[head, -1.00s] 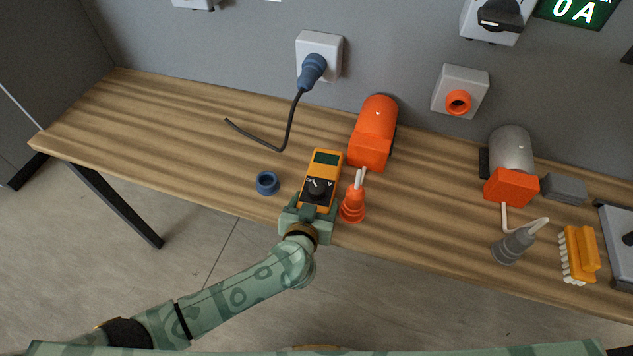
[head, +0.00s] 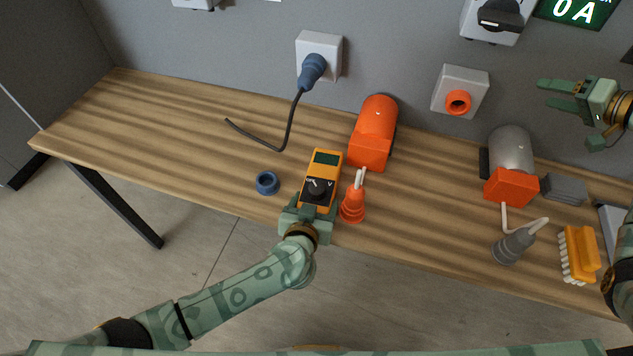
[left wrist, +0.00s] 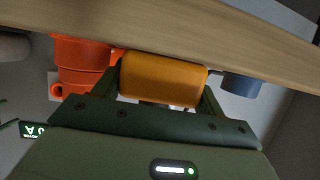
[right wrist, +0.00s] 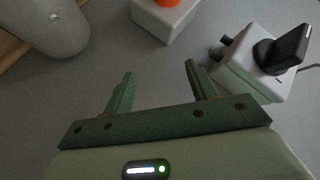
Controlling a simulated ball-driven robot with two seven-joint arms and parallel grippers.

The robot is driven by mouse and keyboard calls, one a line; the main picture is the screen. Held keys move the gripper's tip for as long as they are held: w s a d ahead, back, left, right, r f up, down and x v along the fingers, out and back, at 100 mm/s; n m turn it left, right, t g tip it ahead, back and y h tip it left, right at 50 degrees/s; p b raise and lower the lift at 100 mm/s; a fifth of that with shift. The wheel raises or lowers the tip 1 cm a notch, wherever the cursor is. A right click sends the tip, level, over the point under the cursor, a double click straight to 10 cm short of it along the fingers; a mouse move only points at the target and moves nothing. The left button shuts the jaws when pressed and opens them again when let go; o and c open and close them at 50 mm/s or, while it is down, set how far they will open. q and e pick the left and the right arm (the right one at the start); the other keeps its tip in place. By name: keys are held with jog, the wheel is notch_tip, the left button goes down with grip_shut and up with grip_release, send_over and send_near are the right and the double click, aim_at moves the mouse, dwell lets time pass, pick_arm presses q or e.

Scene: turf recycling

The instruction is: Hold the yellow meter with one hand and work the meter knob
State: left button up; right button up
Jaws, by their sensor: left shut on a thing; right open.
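The yellow meter (head: 324,169) lies on the wooden table, near its front edge, with a dark display at its far end. Its black knob (head: 317,190) is on the near half, beside the OFF and V marks. My left gripper (head: 308,213) is shut on the near end of the meter; the left wrist view shows the yellow body (left wrist: 162,80) between both fingers. My right gripper (head: 562,97) is open and empty, raised at the right in front of the grey wall. The right wrist view shows its two fingers (right wrist: 157,88) apart with nothing between.
A grey motor (head: 511,155), grey plug (head: 513,246) and yellow terminal block (head: 579,255) are further right. The wall carries an orange socket (head: 458,103) and a switch (head: 499,15).

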jog(key=w+a+r+n+g+y, duration=0.1)
jog(key=a+n+g+y, duration=0.2)
jog(key=a, duration=0.4)
jog(key=w+a+n+y, duration=0.2)
jog(key=a+n, duration=0.2)
jog(key=a, duration=0.3)
jog(key=n+g+h, duration=0.8)
jog(key=n+h, duration=0.3)
jog(key=n, duration=1.4)
send_over(316, 187)
notch_tip(316, 187, down, 8)
notch_tip(316, 187, down, 11)
jog(key=shift+r, duration=0.1)
jog(key=shift+f, duration=0.5)
jog(key=c, duration=1)
